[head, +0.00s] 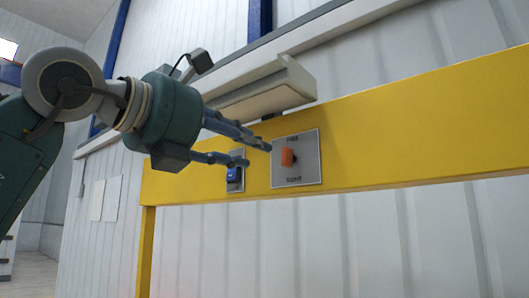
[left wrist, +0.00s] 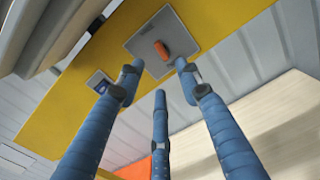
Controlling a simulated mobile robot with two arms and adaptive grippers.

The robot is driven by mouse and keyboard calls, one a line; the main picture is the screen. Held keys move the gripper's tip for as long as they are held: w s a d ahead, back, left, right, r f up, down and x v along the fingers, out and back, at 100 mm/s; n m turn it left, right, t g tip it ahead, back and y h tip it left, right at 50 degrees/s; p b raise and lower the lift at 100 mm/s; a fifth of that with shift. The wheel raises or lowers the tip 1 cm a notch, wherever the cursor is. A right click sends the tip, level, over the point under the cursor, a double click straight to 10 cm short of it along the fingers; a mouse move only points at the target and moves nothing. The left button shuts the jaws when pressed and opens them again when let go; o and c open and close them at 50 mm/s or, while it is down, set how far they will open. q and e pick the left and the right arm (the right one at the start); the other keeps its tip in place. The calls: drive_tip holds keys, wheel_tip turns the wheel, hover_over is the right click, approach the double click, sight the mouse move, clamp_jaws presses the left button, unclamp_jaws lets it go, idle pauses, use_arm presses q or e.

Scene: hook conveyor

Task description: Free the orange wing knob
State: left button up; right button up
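The orange wing knob (head: 287,157) sits on a grey square plate (head: 309,172) fixed to the yellow beam. The knob also shows in the left wrist view (left wrist: 162,50), tilted on its plate (left wrist: 183,28). My left gripper (head: 257,155) points at the plate from the left, its blue fingers spread and empty. One fingertip is close to the knob in the head view. In the left wrist view the three fingers (left wrist: 160,73) are apart with nothing between them, and the knob shows beyond their tips. My right gripper is not in view.
A small plate with a blue switch (head: 234,175) is left of the knob plate, near the lower finger. A beige box-like fixture (head: 262,92) juts out above the fingers. The yellow beam (head: 420,130) is clear to the right of the plate.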

use_arm(q)
drive_tip(key=shift+v, duration=1.5)
drive_tip(key=shift+d+f, duration=0.1)
